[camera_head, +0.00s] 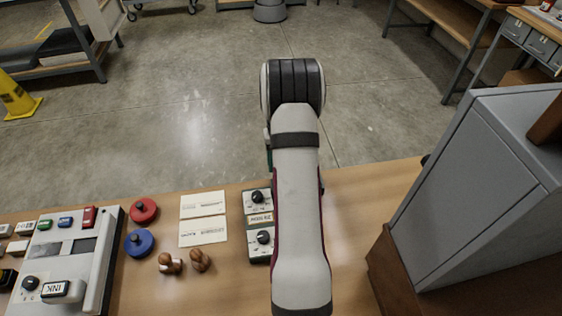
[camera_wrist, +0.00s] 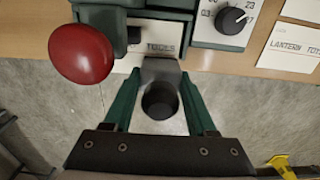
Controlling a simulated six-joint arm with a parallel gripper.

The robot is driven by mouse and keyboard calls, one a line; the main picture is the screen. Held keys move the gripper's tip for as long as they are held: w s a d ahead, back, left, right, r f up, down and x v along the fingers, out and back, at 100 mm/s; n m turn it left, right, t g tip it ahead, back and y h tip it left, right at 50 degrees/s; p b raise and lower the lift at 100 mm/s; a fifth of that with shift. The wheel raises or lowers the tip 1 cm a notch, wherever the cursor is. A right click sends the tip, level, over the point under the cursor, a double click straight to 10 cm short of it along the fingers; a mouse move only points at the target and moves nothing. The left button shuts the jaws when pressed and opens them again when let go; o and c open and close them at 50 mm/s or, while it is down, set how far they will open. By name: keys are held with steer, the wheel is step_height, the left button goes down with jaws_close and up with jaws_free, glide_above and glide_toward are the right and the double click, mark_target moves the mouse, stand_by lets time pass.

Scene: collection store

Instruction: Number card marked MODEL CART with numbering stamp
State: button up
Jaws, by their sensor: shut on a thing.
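My gripper (camera_wrist: 160,80) has two green fingers, closed on a grey metal piece with a black round part (camera_wrist: 160,102). I cannot tell if this is the numbering stamp. In the wrist view it is over the edge of the bench, close to a white strip (camera_wrist: 162,49) with partly readable lettering like "TOOLS". Dial units with black knobs stand behind it; one dial (camera_wrist: 231,20) shows numbers. In the head view my arm hides the gripper and part of the dial units (camera_head: 258,237). A small label (camera_head: 260,219) there seems to start with "MODEL".
A red ball knob (camera_wrist: 82,53) stands close left of my fingers. Pale cards (camera_head: 203,203) lie left of the dial units, with red (camera_head: 143,209) and blue (camera_head: 139,242) round pads beyond. A grey cabinet (camera_head: 455,185) stands at the right. Bench between arm and cabinet is bare.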

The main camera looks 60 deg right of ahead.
steer(key=shift+f, duration=0.4)
stand_by(0.6)
steer(key=shift+r, duration=3.55)
